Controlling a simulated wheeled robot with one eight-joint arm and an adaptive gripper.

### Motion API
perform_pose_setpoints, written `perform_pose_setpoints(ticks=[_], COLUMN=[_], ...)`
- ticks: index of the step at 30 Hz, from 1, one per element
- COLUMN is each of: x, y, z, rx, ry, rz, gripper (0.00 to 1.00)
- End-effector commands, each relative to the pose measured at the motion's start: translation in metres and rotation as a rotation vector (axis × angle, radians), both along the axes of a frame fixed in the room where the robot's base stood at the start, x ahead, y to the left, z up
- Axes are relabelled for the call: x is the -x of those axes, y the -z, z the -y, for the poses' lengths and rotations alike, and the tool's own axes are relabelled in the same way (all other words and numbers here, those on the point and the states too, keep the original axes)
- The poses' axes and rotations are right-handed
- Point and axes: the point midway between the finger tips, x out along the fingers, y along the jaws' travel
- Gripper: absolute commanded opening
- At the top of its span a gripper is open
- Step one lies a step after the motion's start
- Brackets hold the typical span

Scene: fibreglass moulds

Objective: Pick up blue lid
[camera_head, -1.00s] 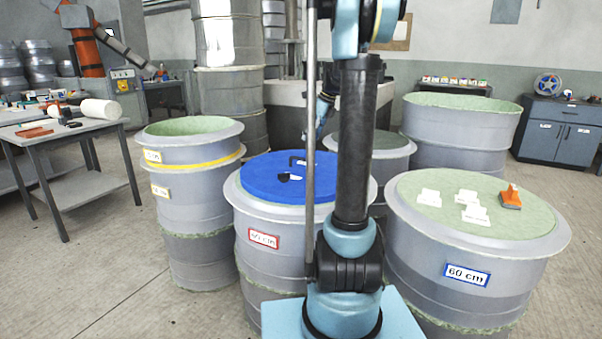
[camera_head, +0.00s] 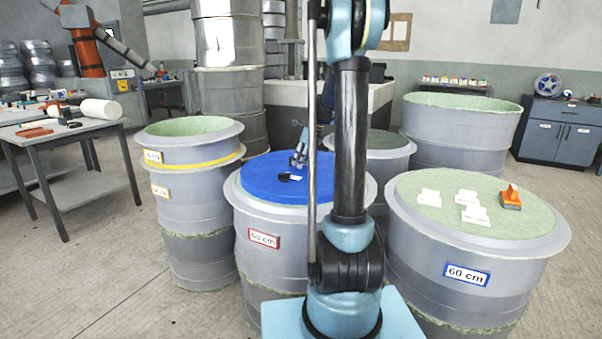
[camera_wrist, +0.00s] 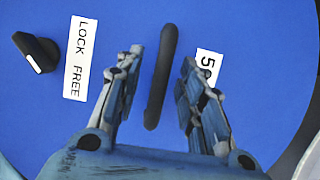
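In the wrist view the blue lid (camera_wrist: 270,90) fills most of the picture. It carries a black bar handle (camera_wrist: 161,80), a black knob (camera_wrist: 36,52) and a "LOCK FREE" label (camera_wrist: 77,58). My gripper (camera_wrist: 162,62) is open, with one finger on each side of the handle and gaps to both. In the head view my gripper (camera_head: 299,155) is low over the lid, partly hidden by my arm.
A mould with a green top (camera_head: 440,215) stands to the right, with white blocks (camera_head: 468,197) and an orange tool (camera_head: 511,197) on it. A yellow-banded mould (camera_head: 180,190) stands at left. More moulds stand behind. A table (camera_head: 50,140) is at far left.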

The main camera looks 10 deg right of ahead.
Motion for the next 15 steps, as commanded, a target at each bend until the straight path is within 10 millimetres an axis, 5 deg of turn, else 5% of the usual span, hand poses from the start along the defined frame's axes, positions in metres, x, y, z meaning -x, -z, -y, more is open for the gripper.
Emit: perform_pose_setpoints(ticks=[10, 15], x=[-0.0013, -0.0013], y=[0.0069, 0.0068], z=[-0.0026, -0.0026], rx=[0.000, 0.000], ry=[0.000, 0.000], rz=[0.000, 0.000], gripper=[0.36, 0.00])
